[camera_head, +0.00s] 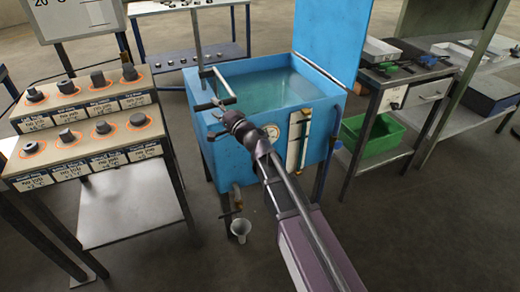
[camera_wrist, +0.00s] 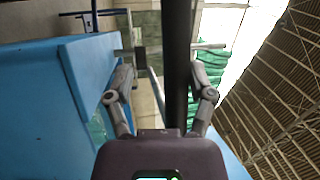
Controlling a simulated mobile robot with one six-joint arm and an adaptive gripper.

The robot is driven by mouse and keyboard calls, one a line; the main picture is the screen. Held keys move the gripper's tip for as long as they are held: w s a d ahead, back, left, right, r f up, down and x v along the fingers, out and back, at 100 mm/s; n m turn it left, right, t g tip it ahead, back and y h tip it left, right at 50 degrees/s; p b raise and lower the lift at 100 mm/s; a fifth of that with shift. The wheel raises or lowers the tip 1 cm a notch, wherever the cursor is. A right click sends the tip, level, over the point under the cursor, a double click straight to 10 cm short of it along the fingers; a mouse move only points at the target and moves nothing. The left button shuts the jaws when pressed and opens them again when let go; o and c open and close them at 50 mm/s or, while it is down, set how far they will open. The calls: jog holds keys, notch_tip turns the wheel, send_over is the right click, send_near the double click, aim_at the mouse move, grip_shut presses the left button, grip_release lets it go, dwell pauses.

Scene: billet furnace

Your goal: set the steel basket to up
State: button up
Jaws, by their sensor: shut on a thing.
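A blue tank (camera_head: 240,150) with greenish water (camera_head: 265,92) stands in the middle of the head view, its blue lid (camera_head: 335,35) raised. A thin grey post (camera_head: 196,32) and a dark-and-light lever bar (camera_head: 224,85) with a crossbar stand at its near left rim; they appear to be the basket's handle. My gripper (camera_head: 228,112) is at this bar, over the rim. In the wrist view my gripper (camera_wrist: 162,75) has its fingers on either side of a dark bar (camera_wrist: 178,60) and is shut on it. The steel basket itself cannot be made out.
A stepped rack (camera_head: 90,130) with labelled metal parts stands at left. A side table (camera_head: 400,75) with tools and a green bin (camera_head: 372,135) is at right. A white cup (camera_head: 240,229) is on the floor below the tank. Floor at lower right is clear.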

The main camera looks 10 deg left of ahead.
notch_tip(320, 180, down, 4)
jog(key=b, duration=0.3)
jog(key=s+d+n+g+h+p, duration=0.3)
jog(key=s+d+n+g+p, duration=0.3)
jog(key=d, duration=1)
jog(key=shift+s+n+p, duration=0.3)
jog(key=shift+s+p, duration=1.35)
jog(key=shift+s, duration=0.7)
jog(key=shift+a+f, duration=0.1)
jog(key=shift+f, duration=0.05)
jog(key=w+a+m+t+y+b, duration=0.1)
jog(key=m+t+b, duration=0.1)
jog(key=b, duration=0.1)
jog(key=w+a+f+m+t+y+b, duration=0.1)
jog(key=a+m+t+b, duration=0.1)
jog(key=b, duration=0.2)
jog(key=a+m+t+y+b, duration=0.1)
jog(key=m+t+b, duration=0.1)
jog(key=b, duration=0.2)
jog(key=shift+w+a+f+m, duration=0.15)
jog(key=shift+w+a+m, duration=0.15)
jog(key=shift+w+a, duration=0.1)
